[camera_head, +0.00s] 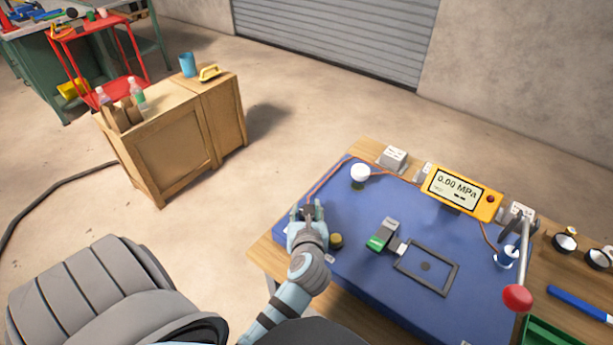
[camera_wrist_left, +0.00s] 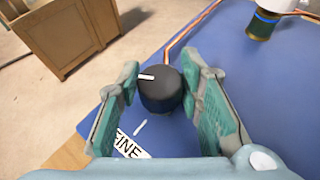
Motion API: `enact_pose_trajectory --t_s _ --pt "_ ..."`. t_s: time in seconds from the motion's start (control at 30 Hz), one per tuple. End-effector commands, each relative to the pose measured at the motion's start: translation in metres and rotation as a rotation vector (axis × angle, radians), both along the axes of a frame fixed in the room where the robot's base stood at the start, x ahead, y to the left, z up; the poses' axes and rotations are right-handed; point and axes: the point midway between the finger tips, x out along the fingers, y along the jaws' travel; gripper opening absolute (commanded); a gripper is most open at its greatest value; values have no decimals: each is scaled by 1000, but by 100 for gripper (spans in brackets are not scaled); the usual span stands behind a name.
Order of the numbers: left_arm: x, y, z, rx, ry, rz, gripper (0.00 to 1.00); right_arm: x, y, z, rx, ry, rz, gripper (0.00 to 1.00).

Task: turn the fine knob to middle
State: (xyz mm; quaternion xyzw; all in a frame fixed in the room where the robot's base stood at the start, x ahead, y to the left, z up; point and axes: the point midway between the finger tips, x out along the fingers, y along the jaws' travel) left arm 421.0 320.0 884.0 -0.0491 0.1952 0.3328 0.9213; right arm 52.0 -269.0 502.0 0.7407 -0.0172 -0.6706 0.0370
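The fine knob (camera_wrist_left: 160,90) is a round black knob with a white pointer line on top, seen in the left wrist view. Its pointer is aimed left in that view. A printed white mark (camera_wrist_left: 140,127) lies on the blue panel below it, near a partly covered "FINE" label (camera_wrist_left: 132,147). My left gripper (camera_wrist_left: 160,75) has one finger on each side of the knob. A small gap shows at the left finger; contact at the right finger is unclear. In the head view, my left gripper (camera_head: 308,210) is at the panel's left edge and mostly hides the knob. My right gripper is out of view.
A yellow gauge (camera_head: 461,193) reads 0.00 MPa. A red-balled lever (camera_head: 517,297) stands at right.

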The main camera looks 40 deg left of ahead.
Motion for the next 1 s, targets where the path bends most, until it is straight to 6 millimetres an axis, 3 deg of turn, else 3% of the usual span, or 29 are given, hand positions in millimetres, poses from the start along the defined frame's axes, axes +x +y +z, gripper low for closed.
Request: enact_pose_trajectory --t_s 0.03,0.1,0.47,0.8,1.0 --pt "0 0 -1 0 1 0 43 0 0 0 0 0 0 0" --pt "0 0 0 1 -1 0 52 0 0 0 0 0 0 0" --pt "2 1 9 4 -9 -1 52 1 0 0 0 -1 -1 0" --pt "1 0 87 2 -11 0 52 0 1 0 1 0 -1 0" --pt "0 0 102 2 -5 -2 52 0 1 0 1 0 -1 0"
